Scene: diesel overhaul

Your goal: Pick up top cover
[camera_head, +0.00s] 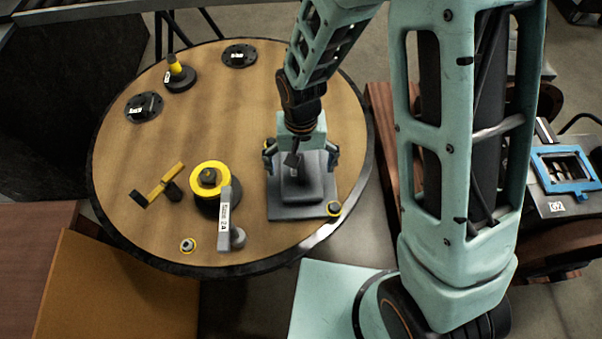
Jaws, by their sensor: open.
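A grey block-like part with a flat square base and a raised middle (288,211), which looks like the top cover, lies on the right side of the round wooden table (120,180). My gripper (300,165) points down over this part, with its fingers spread to either side of the raised middle. The fingers are open. I cannot tell whether they touch the part. The gripper and wrist hide the part's far edge.
Black flanged parts (143,107) sit at the back. A blue frame (565,169) lies at far right.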

